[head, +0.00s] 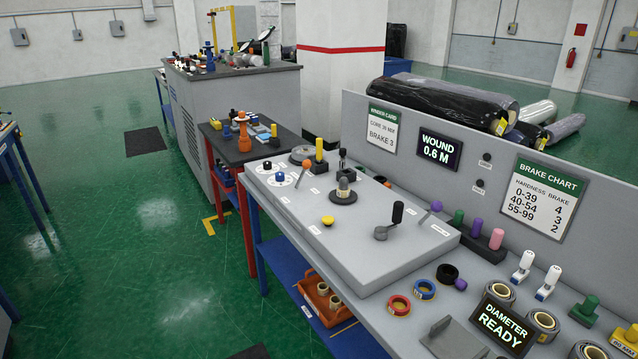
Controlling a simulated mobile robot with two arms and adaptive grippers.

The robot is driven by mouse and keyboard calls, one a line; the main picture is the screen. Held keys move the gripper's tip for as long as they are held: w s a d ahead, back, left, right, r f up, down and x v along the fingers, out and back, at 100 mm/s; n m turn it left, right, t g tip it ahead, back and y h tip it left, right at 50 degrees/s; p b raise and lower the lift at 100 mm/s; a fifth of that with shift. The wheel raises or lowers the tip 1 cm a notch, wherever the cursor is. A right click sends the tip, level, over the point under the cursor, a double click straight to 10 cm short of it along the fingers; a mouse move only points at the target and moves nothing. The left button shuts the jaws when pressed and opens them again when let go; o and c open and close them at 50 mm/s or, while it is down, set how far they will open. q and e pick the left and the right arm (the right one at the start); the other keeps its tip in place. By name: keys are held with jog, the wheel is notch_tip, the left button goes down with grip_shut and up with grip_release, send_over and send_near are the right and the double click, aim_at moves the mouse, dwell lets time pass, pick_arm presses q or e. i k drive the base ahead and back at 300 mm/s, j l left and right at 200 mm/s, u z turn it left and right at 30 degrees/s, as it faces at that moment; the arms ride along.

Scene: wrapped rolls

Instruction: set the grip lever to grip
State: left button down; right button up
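A light grey control panel (345,250) lies on the bench, with several levers and knobs on it. These include a lever with an orange knob (307,164), a short black-handled lever (342,157), a dark crank with an upright black handle (389,221) and a purple-knobbed lever (436,207) by the panel's right edge. The small white labels beside them are too small to read, so I cannot tell which is the grip lever or how it is set. Neither of my grippers shows in the head view.
A grey upright board behind carries a "WOUND 0.6 M" display (439,149) and a brake chart (544,200). Tape rolls, coloured pegs and a "DIAMETER READY" display (501,322) crowd the bench's right part. Wrapped rolls (447,101) lie behind the board. Green floor at left is mostly clear.

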aim_at(306, 163)
jog(key=i+j+z, duration=0.35)
jog(key=i, duration=0.25)
jog(key=i+j+z, duration=0.4)
jog(key=i+j, duration=0.1)
